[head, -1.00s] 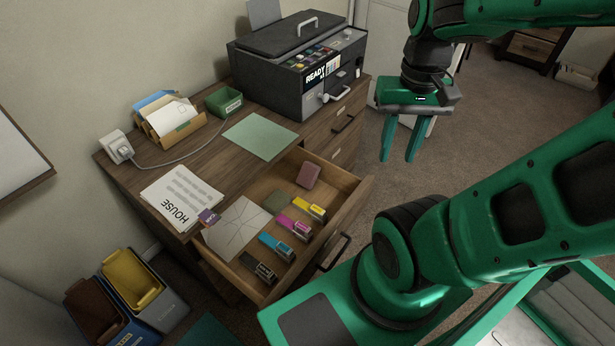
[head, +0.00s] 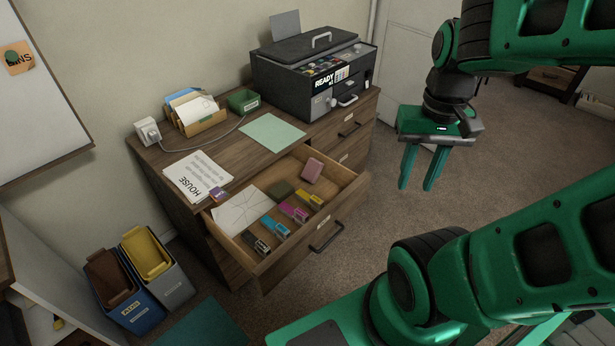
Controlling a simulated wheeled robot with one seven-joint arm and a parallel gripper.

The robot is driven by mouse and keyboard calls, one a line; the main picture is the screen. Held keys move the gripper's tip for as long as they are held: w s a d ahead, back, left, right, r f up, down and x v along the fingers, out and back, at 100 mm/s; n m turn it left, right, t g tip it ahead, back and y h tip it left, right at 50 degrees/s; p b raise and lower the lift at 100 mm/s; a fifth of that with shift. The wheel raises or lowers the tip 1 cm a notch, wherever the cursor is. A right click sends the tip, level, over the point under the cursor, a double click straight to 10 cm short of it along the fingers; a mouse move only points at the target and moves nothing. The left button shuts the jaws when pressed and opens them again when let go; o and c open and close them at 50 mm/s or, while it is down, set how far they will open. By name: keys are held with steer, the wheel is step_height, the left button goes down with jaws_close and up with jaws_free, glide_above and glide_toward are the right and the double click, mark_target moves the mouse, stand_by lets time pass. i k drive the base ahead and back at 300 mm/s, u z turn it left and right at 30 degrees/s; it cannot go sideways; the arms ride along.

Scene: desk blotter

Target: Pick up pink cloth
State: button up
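A dull pink, rounded flat piece (head: 313,170) lies in the open desk drawer (head: 345,172), near its back right end; it is the only thing in view that looks like the pink cloth. Whether it is folded fabric or a pad, I cannot tell. My gripper (head: 415,187) hangs to the right of the drawer, above the floor, with its fingers pointing down. The fingers are apart with nothing between them. The gripper is clear of the pink piece.
A printer (head: 312,75) and a green sheet (head: 271,132) are on the desk. Bins (head: 146,252) stand left. Carpet (head: 370,235) right of the drawer is clear.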

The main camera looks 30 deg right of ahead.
mark_target(311, 171)
steer(key=u, duration=2.75)
steer(key=k, duration=1.3)
steer(key=z, duration=1.95)
steer(key=i, duration=0.55)
steer(key=z, duration=0.2)
